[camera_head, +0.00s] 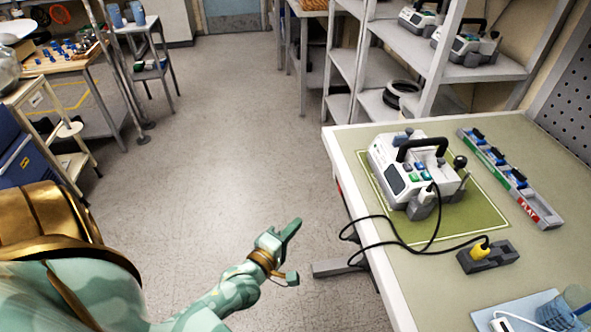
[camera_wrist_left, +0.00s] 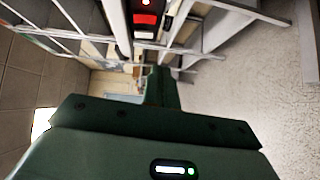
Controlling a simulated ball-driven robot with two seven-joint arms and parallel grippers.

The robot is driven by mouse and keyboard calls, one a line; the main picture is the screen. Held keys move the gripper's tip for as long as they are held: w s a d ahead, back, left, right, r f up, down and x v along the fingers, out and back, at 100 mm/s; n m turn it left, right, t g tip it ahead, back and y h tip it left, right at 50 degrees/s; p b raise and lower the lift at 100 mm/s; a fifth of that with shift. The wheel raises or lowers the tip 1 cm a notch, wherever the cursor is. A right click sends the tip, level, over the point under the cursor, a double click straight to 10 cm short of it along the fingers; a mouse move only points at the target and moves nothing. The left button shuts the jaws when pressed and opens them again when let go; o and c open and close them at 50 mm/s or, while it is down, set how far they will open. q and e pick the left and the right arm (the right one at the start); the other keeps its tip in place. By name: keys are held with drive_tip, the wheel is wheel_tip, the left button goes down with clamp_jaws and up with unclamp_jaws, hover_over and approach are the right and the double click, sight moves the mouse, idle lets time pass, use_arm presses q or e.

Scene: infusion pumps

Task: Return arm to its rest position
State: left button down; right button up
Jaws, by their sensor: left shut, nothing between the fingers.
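My left arm comes in at the lower left of the head view, pale green with gold bands. My left gripper (camera_head: 292,229) is shut and empty, above the bare floor to the left of the worktable (camera_head: 350,185). It is apart from the table and touches nothing. In the left wrist view its closed dark green fingers (camera_wrist_left: 160,85) point toward a shelf frame. My right gripper is in neither view.
A white infusion pump (camera_head: 385,165) stands on a green mat (camera_head: 480,215). Its black cable (camera_head: 385,245) loops past the table's left edge to a yellow plug (camera_head: 480,250). Shelves (camera_head: 375,65) stand behind. The floor (camera_head: 215,130) in the middle is clear.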

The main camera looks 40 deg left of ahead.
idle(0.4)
use_arm(q)
drive_tip(key=s+d+f+m+g+h, duration=0.1)
drive_tip(key=s+f+m+g, duration=0.45)
drive_tip(key=f, duration=0.55)
drive_tip(key=s+d+f+m+g, duration=0.2)
drive_tip(key=s+f+m+g, duration=0.1)
drive_tip(key=s+f+m, duration=0.65)
drive_tip(key=s+d+f+m+g, duration=0.1)
drive_tip(key=s+f+m+g, duration=0.2)
drive_tip(key=s, duration=1.1)
drive_tip(key=s+d+f+m+g+p, duration=0.1)
drive_tip(key=s+f+m+g, duration=0.3)
drive_tip(key=s+f, duration=0.6)
drive_tip(key=s+g, duration=0.2)
drive_tip(key=s, duration=0.3)
drive_tip(key=shift+s+d+f, duration=0.15)
drive_tip(key=shift+f, duration=0.05)
